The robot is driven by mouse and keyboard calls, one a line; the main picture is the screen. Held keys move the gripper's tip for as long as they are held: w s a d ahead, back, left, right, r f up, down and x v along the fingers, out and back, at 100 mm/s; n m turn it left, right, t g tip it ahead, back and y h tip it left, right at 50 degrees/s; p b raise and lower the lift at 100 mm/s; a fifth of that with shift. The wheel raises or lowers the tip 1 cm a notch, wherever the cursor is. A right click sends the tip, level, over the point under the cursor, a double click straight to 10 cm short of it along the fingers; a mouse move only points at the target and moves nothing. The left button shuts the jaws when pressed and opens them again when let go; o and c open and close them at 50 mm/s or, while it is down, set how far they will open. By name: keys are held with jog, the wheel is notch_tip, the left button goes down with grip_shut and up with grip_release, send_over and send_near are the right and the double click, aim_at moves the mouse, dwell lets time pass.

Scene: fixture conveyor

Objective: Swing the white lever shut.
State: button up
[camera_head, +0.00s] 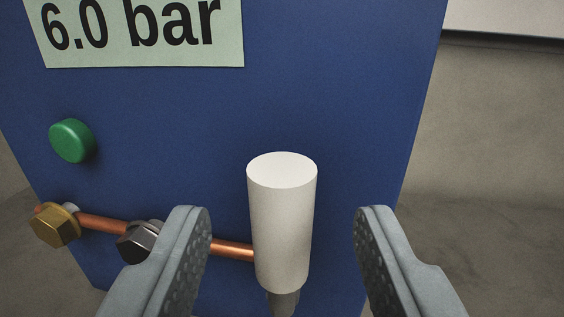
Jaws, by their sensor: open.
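The white lever (281,222) shows as an upright white cylinder in front of a blue panel (320,100). A dark grey stem shows under its lower end, cut off by the bottom edge of the view. My gripper (282,215) is open, with one grey finger to the left of the white lever and one to the right. There is a clear gap on both sides in the picture, and neither finger appears to touch it. I cannot tell how the lever is joined to the panel.
A copper pipe (232,251) runs left from behind the lever to a dark hex nut (140,241) and a brass hex fitting (54,226). A green button (72,141) and a "6.0 bar" sign (140,32) are on the panel. Grey floor (490,220) is clear at right.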

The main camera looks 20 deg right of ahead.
jog(key=shift+x, duration=1.1)
jog(key=shift+c, duration=0.2)
grip_shut()
